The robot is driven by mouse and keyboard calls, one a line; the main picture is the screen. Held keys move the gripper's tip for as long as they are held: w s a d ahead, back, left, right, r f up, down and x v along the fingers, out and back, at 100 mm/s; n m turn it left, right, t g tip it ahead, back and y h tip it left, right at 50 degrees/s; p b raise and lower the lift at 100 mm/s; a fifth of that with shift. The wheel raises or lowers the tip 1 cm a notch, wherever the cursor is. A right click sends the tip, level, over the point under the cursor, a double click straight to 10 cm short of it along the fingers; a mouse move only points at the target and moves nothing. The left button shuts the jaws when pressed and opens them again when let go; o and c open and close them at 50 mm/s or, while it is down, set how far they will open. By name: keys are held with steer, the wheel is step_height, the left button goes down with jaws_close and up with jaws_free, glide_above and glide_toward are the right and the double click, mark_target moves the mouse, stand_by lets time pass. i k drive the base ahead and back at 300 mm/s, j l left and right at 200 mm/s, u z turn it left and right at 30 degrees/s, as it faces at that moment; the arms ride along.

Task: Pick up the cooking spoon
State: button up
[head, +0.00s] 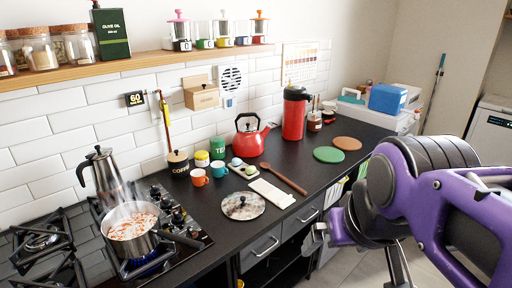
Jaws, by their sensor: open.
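The cooking spoon (286,179) is brown and lies flat on the dark counter, bowl end toward the red kettle and handle pointing to the front right. It lies just behind and to the right of a white rectangular item (272,193). My gripper (355,258) is at the lower right, in front of the counter edge, apart from the spoon. It is open, and nothing shows between its fingers. Part of it is hidden behind my purple arm links and the bottom frame edge.
A steaming pot (131,237) stands over a lit burner at the left, beside a moka pot (103,175). A round lid (243,205), red kettle (248,141) and cups (199,177) surround the spoon's left side. Counter right of the spoon is clear up to the round green mat (328,154).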

mark_target(264, 165)
steer(key=u, duration=1.35)
steer(key=z, duration=1.4)
steer(key=i+l+u, duration=0.15)
steer(key=u, duration=0.35)
steer(key=i+l+u, duration=0.15)
steer(key=l+u, duration=0.15)
steer(key=u, duration=0.2)
steer(key=i+l+u, duration=0.1)
steer(key=l, duration=0.3)
steer(key=i+l+u, duration=0.1)
steer(key=l, duration=0.3)
steer(key=i+l, duration=0.1)
steer(key=l, duration=0.3)
steer(key=i+l+u, duration=0.15)
steer(key=l, duration=0.25)
steer(key=k, duration=0.05)
